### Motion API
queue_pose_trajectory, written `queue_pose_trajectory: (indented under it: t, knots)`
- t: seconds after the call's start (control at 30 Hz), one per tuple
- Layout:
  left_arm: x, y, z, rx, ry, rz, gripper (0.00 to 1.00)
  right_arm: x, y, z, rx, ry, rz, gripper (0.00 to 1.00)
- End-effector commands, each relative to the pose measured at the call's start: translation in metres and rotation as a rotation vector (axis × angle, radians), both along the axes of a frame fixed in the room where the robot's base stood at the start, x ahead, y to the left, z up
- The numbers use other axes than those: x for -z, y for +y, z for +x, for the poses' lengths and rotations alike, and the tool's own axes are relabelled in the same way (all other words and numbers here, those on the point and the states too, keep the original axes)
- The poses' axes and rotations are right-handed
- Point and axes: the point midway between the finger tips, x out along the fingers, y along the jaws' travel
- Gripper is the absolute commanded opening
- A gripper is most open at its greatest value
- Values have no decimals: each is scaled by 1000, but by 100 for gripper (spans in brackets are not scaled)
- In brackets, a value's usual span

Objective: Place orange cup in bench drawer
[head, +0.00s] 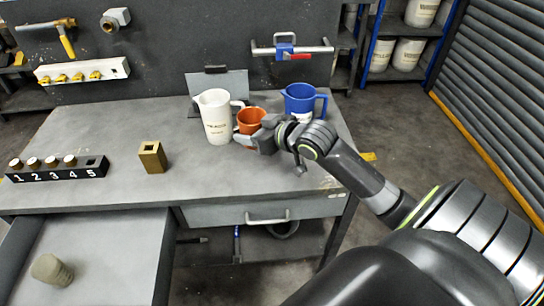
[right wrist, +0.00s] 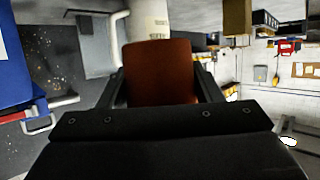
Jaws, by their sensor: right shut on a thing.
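The orange cup (head: 251,119) is at the back right of the workbench, between a white pitcher and a blue pitcher. My right gripper (head: 262,138) is shut on it. In the right wrist view the orange cup (right wrist: 160,72) sits between the two fingers. I cannot tell whether the cup touches the bench top. The bench has an open drawer (head: 140,250) at the lower left, with a grey-brown cylinder (head: 51,270) in it. A second drawer (head: 265,212) at the right is closed. My left gripper is not in view.
The white pitcher (head: 215,118) stands close left of the cup, the blue pitcher (head: 301,102) right of it. A brass block (head: 152,158) and a numbered black rack (head: 58,172) stand on the left of the bench. The bench's front middle is clear.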

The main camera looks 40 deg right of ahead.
Motion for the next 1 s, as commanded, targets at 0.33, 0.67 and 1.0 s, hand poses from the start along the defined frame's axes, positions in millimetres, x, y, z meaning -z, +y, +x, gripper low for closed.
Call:
queue_pose_trajectory:
  t: [0.33,0.67,1.0]
  knots:
    - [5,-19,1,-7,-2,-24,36,1,-8,5,40,0,-2,30]
    - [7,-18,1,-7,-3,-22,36,39,-7,5,41,5,3,30]
    - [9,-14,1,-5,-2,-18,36,82,-7,4,41,4,2,30]
